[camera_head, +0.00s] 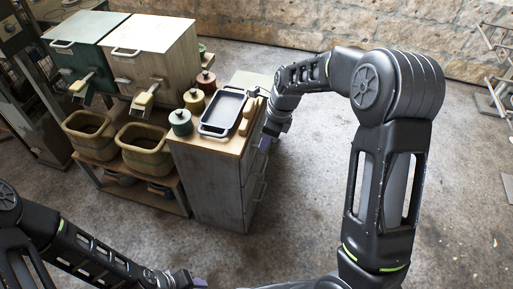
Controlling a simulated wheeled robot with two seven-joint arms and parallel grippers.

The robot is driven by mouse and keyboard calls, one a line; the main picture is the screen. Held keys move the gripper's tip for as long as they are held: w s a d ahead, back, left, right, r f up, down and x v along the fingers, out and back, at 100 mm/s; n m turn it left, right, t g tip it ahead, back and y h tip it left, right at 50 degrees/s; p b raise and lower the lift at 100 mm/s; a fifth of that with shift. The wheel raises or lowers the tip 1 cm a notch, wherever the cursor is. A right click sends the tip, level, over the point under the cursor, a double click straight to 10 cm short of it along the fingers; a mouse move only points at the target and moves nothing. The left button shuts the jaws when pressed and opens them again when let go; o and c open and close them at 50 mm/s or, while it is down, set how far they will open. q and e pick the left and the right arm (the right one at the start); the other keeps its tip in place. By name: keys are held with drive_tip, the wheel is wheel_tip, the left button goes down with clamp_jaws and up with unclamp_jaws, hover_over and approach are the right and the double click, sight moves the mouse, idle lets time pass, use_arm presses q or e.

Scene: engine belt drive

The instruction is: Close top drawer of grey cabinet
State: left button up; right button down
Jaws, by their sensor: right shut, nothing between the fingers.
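The grey cabinet (208,188) stands near the middle, with its drawer fronts (250,192) facing right and seen at a steep angle. Handles show on the lower drawers. The top drawer is largely hidden behind my right gripper, and I cannot tell how far out it is.
A dark tray (222,113), wooden pieces and several lidded jars stand on the cabinet top. To the left, two box-shaped machines (150,48) stand above two tan bins (145,150) on a wooden shelf. The floor (300,190) right of the cabinet is clear.

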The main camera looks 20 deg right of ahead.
use_arm(q)
drive_tip(key=shift+w+d+r, duration=0.3)
drive_tip(key=shift+w+d, duration=0.15)
use_arm(e)
drive_tip(key=d+r, duration=0.2)
drive_tip(key=r, duration=0.1)
drive_tip(key=shift+w+r, duration=0.1)
drive_tip(key=shift+r, duration=0.2)
drive_tip(key=s+a+f+n+p, duration=0.6)
drive_tip(key=s+a+f+n, duration=0.3)
drive_tip(key=f+n, duration=0.25)
use_arm(q)
wheel_tip(320, 180, up, 10)
drive_tip(key=p, duration=0.4)
use_arm(e)
drive_tip(key=s+a+f+n+y, duration=0.1)
drive_tip(key=s+a+f+n, duration=0.1)
drive_tip(key=s+a+n, duration=0.3)
drive_tip(key=s+a+f+n+g+y, duration=0.1)
drive_tip(key=s+a+n, duration=0.4)
drive_tip(key=s, duration=0.7)
drive_tip(key=shift+f+n, duration=0.6)
drive_tip(key=shift+n, duration=0.45)
